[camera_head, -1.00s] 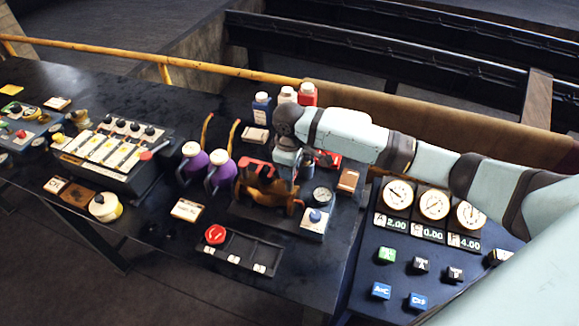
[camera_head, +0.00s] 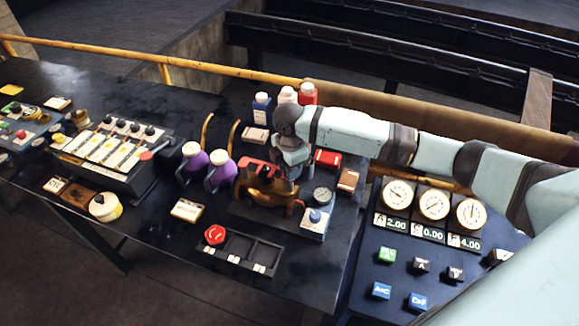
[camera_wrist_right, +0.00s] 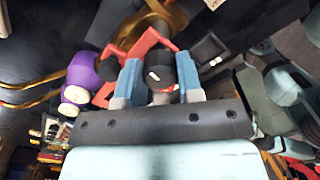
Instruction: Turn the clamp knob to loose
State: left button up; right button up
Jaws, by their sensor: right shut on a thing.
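The clamp knob (camera_wrist_right: 160,72) is a dark round knob with a white mark and a red mark on it, seen in the right wrist view. My right gripper (camera_wrist_right: 159,80) has one blue finger on each side of it and is shut on it. In the head view my right gripper (camera_head: 287,172) points down at the right end of a brown clamp body (camera_head: 262,190) with red parts on top. The knob is hidden there behind the gripper. My left gripper is not in view.
Two purple jugs (camera_head: 219,176) stand left of the clamp. Bottles (camera_head: 262,108) stand behind. A tray with a red button (camera_head: 215,235) lies in front.

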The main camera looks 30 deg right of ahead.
jog(key=shift+r+n, duration=0.1)
jog(key=shift+n, duration=1)
jog(key=o, duration=0.6)
jog(key=shift+o, duration=0.2)
notch_tip(320, 180, up, 14)
jog(key=b, duration=0.2)
